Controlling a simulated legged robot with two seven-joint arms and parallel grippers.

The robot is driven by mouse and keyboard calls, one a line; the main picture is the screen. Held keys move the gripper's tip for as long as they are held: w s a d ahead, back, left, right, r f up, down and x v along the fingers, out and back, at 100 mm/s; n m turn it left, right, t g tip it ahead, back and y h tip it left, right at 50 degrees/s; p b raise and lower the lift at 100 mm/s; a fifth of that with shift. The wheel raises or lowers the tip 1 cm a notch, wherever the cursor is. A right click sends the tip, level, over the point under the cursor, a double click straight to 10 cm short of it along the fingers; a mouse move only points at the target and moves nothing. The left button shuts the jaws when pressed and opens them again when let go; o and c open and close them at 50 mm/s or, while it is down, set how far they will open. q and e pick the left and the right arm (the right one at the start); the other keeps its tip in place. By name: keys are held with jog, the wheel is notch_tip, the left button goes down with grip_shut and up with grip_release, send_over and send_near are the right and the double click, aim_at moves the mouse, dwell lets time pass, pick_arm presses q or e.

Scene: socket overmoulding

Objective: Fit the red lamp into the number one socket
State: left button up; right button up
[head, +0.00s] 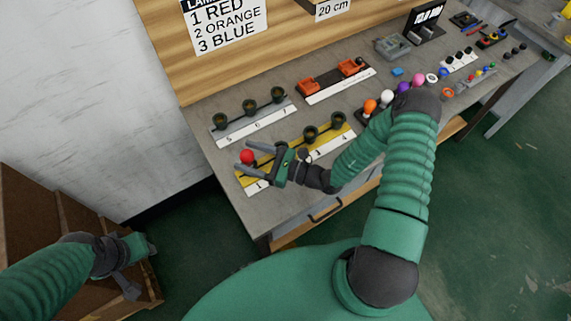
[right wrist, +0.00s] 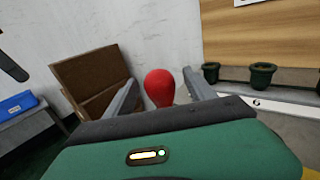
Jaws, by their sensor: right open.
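The red lamp (head: 246,157) stands at the left end of a yellow strip (head: 250,177) with a white numbered label. Whether it is seated in a socket there is hidden by my gripper. My right gripper (head: 241,157) is open, with one finger on each side of the lamp. In the right wrist view the red bulb (right wrist: 160,87) shows between the two grey fingers, with gaps to both. Two dark sockets (head: 310,134) stand bare further right on the strip. My left gripper (head: 133,267) is at the lower left, away from the bench; its jaw state is unclear.
A second strip with several dark sockets (head: 249,107) lies behind. Orange parts (head: 309,86) sit on a holder beyond it. Orange, white and purple lamps (head: 387,97) stand to the right. A sign (head: 225,22) lists 1 red, 2 orange, 3 blue. The bench's near left corner is bare.

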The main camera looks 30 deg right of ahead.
jog(key=b+v, duration=0.1)
jog(key=v, duration=1.4)
jog(key=shift+s+d, duration=0.25)
jog(key=shift+d, duration=0.05)
